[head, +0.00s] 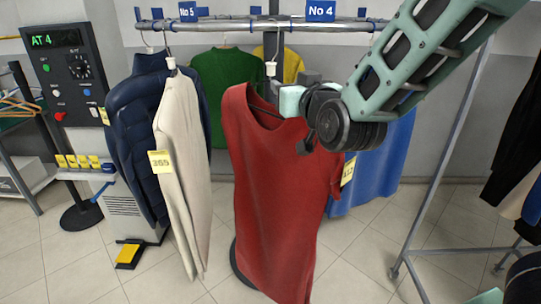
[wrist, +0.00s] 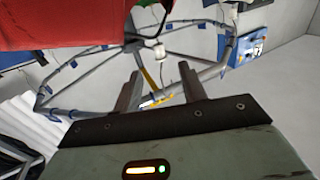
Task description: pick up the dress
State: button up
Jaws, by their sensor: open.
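The red dress (head: 275,190) hangs from the round rail in the middle of the head view, with a white block (head: 271,69) at its hanger's neck. Red cloth also fills the top left of the wrist view (wrist: 70,22). My gripper (wrist: 161,82) is open, with its two dark fingers apart and no cloth between them. A white block on a hanger shows beyond the fingertips in the wrist view. In the head view my wrist is in front of the dress's right shoulder, and my fingers are hard to make out.
A cream garment (head: 182,150) and a navy padded jacket (head: 140,130) hang left of the dress. Green (head: 228,95) and blue (head: 375,165) garments hang behind. The round rail (head: 225,25) carries number signs. A control panel (head: 67,75) stands at left; a metal stand (head: 445,160) at right.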

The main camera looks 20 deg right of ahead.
aim_at(273, 73)
jog(key=w+p, duration=0.2)
jog(key=w, duration=0.5)
jog(key=shift+a+p, duration=0.2)
jog(key=shift+p, duration=0.15)
jog(key=shift+w+r+p, duration=0.15)
jog(key=shift+w+p, duration=0.35)
jog(key=shift+p, duration=0.05)
jog(key=w+p, duration=0.2)
jog(key=w, duration=0.1)
jog(key=shift+r, duration=0.1)
jog(key=shift+w+f+p, duration=0.2)
jog(key=shift+w+p, duration=0.2)
jog(key=shift+w, duration=0.25)
grip_shut()
